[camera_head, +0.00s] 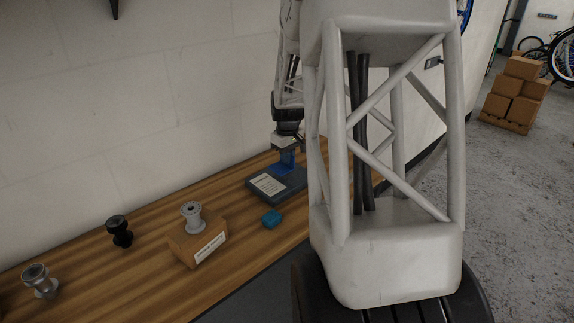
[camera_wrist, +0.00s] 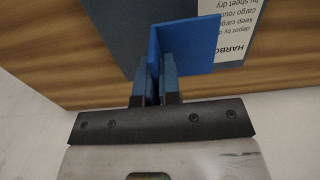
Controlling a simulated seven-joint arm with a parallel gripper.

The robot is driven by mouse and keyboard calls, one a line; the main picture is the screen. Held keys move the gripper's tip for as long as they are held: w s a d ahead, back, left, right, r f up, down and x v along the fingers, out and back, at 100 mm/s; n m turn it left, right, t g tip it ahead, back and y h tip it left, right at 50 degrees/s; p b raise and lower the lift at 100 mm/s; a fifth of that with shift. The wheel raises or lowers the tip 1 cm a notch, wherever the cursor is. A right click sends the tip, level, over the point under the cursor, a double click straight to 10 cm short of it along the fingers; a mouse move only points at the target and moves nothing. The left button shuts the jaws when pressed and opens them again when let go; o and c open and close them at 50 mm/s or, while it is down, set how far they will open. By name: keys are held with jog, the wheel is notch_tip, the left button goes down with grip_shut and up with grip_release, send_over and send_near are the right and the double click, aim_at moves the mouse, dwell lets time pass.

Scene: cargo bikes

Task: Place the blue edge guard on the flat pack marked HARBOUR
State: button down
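The blue edge guard (camera_wrist: 185,45) is an L-shaped piece, and my gripper (camera_wrist: 155,72) is shut on one of its flanges. The guard also shows in the head view (camera_head: 287,160), below my gripper (camera_head: 286,145). The dark grey-blue flat pack (camera_head: 287,193) lies on the wooden bench. Its white label faces up, and in the wrist view the pack (camera_wrist: 115,30) shows label text starting "HARBO". The guard is over the pack's far part, near the wall side. I cannot tell whether it touches the pack.
A teal block (camera_head: 271,218) lies just in front of the pack. A labelled cardboard box (camera_head: 198,245) with a silver hub (camera_head: 192,217) on top stands to the left. A black hub (camera_head: 119,231) and another silver hub (camera_head: 40,281) stand farther left. The wall runs behind the bench (camera_head: 150,270).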

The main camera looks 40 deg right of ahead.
jog(key=shift+w+d, duration=0.2)
jog(key=shift+w, duration=0.1)
jog(key=shift+f, duration=1.8)
jog(key=shift+f, duration=0.1)
jog(key=c, duration=1.3)
grip_release()
notch_tip(320, 180, up, 12)
jog(key=shift+r, duration=0.15)
